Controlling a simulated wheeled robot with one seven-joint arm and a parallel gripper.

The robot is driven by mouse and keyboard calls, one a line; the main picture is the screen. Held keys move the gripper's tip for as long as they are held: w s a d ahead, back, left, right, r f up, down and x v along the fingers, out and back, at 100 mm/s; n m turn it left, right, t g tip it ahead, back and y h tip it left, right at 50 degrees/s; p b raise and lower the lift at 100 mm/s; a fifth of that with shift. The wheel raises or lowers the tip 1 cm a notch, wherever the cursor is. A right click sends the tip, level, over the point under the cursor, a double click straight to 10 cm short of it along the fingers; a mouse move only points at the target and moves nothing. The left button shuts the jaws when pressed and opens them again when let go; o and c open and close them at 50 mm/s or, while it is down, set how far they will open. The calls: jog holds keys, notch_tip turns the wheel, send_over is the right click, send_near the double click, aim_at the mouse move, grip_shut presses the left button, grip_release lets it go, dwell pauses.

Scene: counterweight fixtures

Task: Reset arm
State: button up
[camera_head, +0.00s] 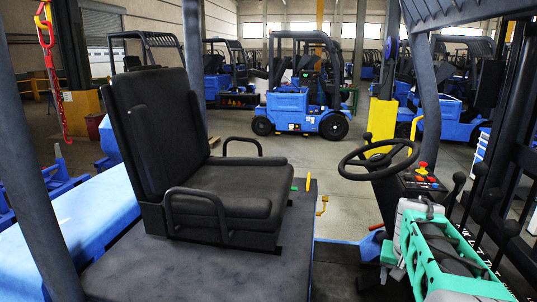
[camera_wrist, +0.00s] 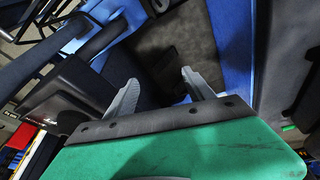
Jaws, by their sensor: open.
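My gripper (camera_wrist: 160,92) shows in the wrist view as two grey fingers spread well apart beyond a green plate with a dark edge. Nothing sits between the fingers; behind them is the dark and blue inside of a vehicle. In the head view, my arm in teal and grey is at the bottom right, below the steering wheel (camera_head: 378,160) and beside the control panel (camera_head: 424,183). My fingers cannot be made out in that view. The wrist view does not show whether they touch anything.
A black seat (camera_head: 195,150) stands on a dark deck (camera_head: 200,270) at left centre. Black mast bars are close to the arm on the right. A yellow post (camera_head: 381,122) stands behind the wheel. Blue forklifts (camera_head: 303,95) are parked behind, with open floor between. A red chain (camera_head: 49,70) hangs at left.

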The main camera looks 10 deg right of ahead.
jog(key=s+a+f+n+y+b, duration=0.1)
jog(key=s+a+f, duration=0.25)
jog(key=a, duration=0.25)
jog(key=s+a+f+n, duration=0.2)
jog(key=s+a, duration=0.2)
jog(key=a, duration=0.1)
jog(key=s+a+f+n+y+b, duration=0.1)
jog(key=s+a+f, duration=0.1)
jog(key=s+a, duration=0.3)
jog(key=a+r+n+t+b, duration=0.1)
jog(key=a+r, duration=0.3)
jog(key=a, duration=0.4)
jog(key=shift+w+a+n+t, duration=0.25)
jog(key=shift+w+n+t, duration=0.2)
jog(key=shift+n, duration=0.45)
jog(key=shift+s, duration=0.1)
